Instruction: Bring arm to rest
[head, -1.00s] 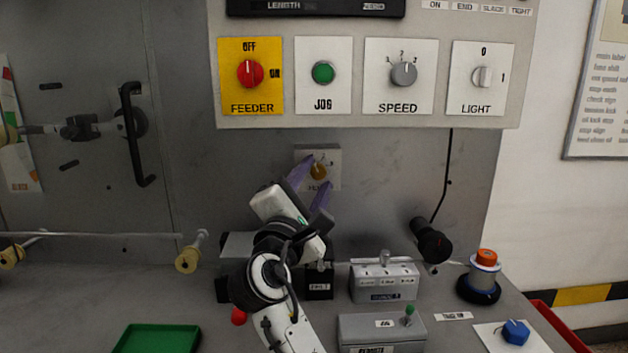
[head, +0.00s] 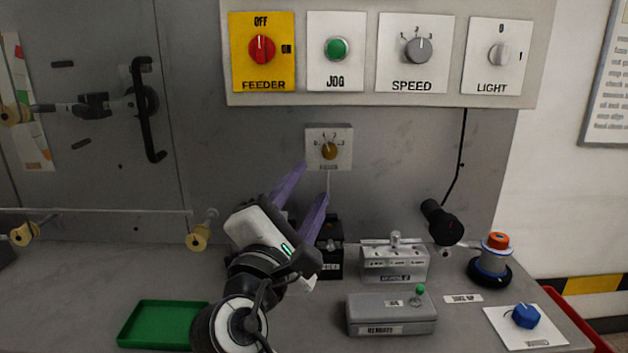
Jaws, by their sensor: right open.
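My right arm comes up from the bottom middle. My right gripper (head: 316,179) has two purple fingers spread apart and is empty. Its fingertips are just below a small grey panel (head: 343,161) on the wall with a yellow-brown knob (head: 329,151); the knob is fully visible and clear of the fingers. At the far left, another gripper-like grey and black piece is by the black door handle (head: 145,110); I cannot tell whether it is part of the place. My left gripper cannot be made out.
Above are the FEEDER (head: 262,48), JOG, SPEED and LIGHT controls. Bare bench lies at the left.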

